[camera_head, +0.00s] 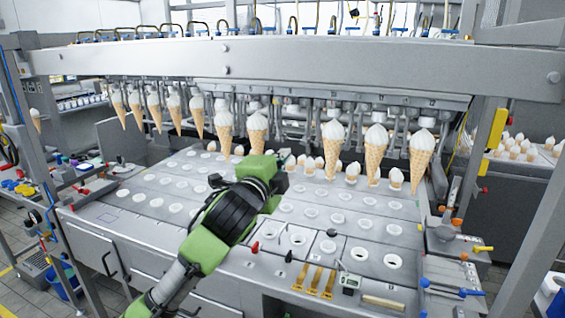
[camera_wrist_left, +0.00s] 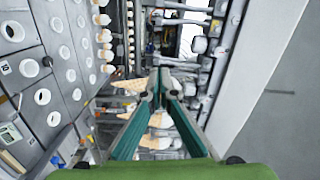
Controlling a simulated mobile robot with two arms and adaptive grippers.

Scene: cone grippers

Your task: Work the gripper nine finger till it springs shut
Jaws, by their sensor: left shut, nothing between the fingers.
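A row of cone grippers hangs under the machine's beam, with ice cream cones held point down, such as one cone (camera_head: 333,148) right of my arm and another (camera_head: 257,132) left of it. I cannot tell which cone gripper is number nine; no number on the row is readable. My left gripper (camera_head: 286,160) is in front of a gap in the row of cones. In the left wrist view my left gripper (camera_wrist_left: 160,82) is shut and empty, its green fingers pointing at the metal cone grippers. Cones (camera_wrist_left: 160,119) show behind the fingers. Contact at the tips cannot be told.
A post (camera_head: 487,130) stands at the right. Brass tools (camera_head: 314,280) lie at the front edge.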

